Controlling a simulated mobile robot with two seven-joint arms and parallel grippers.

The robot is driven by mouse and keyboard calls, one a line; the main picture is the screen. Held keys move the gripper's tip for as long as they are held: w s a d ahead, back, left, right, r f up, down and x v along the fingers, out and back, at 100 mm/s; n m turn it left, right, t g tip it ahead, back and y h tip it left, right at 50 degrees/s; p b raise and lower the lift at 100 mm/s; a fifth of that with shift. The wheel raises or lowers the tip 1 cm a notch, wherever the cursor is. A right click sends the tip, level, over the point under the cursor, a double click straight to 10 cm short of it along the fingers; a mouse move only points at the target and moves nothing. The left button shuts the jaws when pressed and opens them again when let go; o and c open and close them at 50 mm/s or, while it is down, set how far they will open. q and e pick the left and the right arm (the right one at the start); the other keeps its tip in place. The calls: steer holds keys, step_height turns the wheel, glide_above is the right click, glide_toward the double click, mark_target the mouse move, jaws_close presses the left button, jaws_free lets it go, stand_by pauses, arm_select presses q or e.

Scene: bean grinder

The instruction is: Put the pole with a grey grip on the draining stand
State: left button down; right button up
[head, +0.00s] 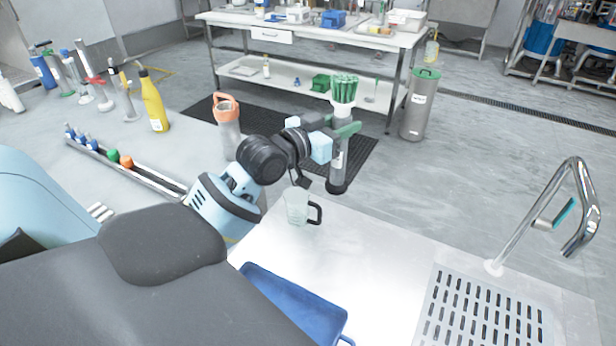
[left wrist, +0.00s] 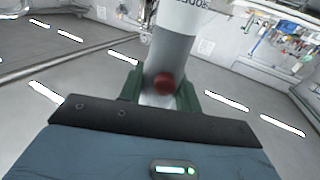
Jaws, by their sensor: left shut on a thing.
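My left gripper (head: 342,131) is shut on a grey, upright cylindrical device (head: 339,160) with a dark foot and a white top. The left wrist view shows the green fingers around its pale body (left wrist: 172,55), with a red button between them. I cannot tell whether its foot touches the table. Several upright poles stand on the left table, including one with a greyish grip (head: 118,78); the grip colours are too small to tell surely. A slotted metal draining plate (head: 431,330) lies at the lower right; nothing shows on it. My right gripper is out of view.
A clear jug (head: 297,207) with a black handle stands near the held device. A blue tray (head: 290,300) lies at the front, and a chrome tap (head: 545,195) rises at the right. The table's middle is clear.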

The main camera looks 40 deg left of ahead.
arm_select(q)
glide_above(336, 189)
steer(key=w+a, duration=0.1)
steer(key=w, duration=0.1)
step_height(336, 189, down, 5)
step_height(336, 189, down, 8)
steer(key=shift+s+a+r+b, duration=0.1)
steer(key=shift+s+a+b, duration=0.05)
steer(key=shift+b, duration=0.85)
steer(key=shift+f, duration=0.3)
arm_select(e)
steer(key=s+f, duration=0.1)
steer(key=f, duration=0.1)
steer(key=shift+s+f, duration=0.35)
arm_select(q)
steer(key=shift+f+b, duration=0.5)
steer(key=shift+f, duration=1.75)
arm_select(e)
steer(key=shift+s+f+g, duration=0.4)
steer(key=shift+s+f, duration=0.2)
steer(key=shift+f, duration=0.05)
arm_select(q)
steer(key=shift+f, duration=0.2)
steer(key=c, duration=1)
jaws_free()
